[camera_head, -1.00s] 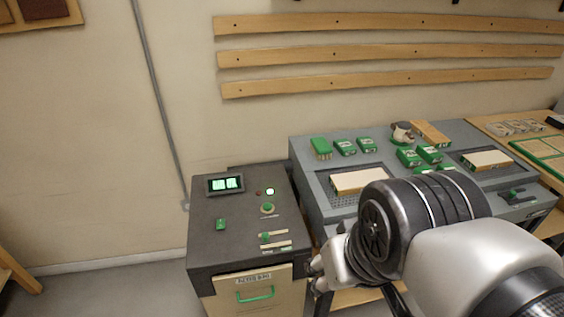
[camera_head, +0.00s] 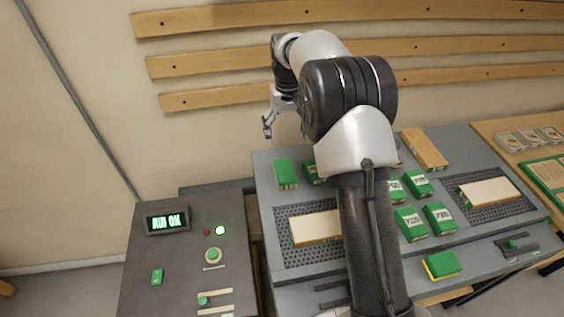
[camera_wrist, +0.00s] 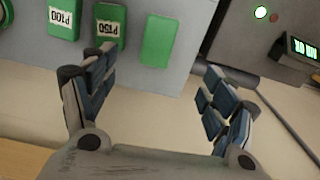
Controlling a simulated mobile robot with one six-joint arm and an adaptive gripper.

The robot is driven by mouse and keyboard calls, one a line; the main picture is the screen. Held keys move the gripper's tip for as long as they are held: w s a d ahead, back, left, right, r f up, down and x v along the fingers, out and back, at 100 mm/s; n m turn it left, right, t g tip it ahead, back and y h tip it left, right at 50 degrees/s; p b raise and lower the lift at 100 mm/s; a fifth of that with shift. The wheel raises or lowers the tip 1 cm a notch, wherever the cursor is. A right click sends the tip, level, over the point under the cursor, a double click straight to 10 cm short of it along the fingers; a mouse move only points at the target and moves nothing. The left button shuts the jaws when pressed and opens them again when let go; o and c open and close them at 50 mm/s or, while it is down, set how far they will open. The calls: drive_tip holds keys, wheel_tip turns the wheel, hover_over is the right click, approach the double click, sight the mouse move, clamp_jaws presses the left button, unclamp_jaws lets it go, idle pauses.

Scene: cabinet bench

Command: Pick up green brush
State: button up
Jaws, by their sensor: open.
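The green brush (camera_head: 285,172) has a plain green top and a pale lower edge. It sits at the back left corner of the grey bench top (camera_head: 264,186). In the wrist view the brush (camera_wrist: 160,40) is the unlabelled green block at upper centre, beyond the finger gap. My gripper (camera_head: 278,124) is open and empty, above and slightly behind the brush in the head view. Its fingers also show wide apart in the wrist view (camera_wrist: 157,75). It appears apart from the brush.
Green labelled boxes, including P150 (camera_wrist: 109,24) beside the brush and P100 (camera_wrist: 63,18), stand close by. A dark control cabinet (camera_head: 180,255) is on the left. A wooden block (camera_head: 424,148) and a green-yellow sponge (camera_head: 441,264) lie on the bench. My arm hides its middle.

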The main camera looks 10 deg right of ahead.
drive_tip(key=b, duration=0.4)
hover_over(285, 169)
drive_tip(key=s, duration=0.1)
wheel_tip(285, 169, down, 13)
drive_tip(key=shift+d+f, duration=0.1)
drive_tip(key=f, duration=0.2)
drive_tip(key=f+b, duration=0.1)
drive_tip(key=w+f, duration=0.1)
drive_tip(key=f, duration=0.1)
drive_tip(key=shift+f+b, duration=0.3)
drive_tip(key=shift+b, duration=0.1)
drive_tip(key=shift+s+r, duration=0.1)
drive_tip(key=shift+c, duration=0.3)
drive_tip(key=c, duration=1.1)
drive_tip(key=shift+c, duration=0.4)
drive_tip(key=shift+r, duration=0.55)
wheel_tip(285, 169, up, 19)
drive_tip(key=p, duration=0.5)
drive_tip(key=shift+p, duration=0.4)
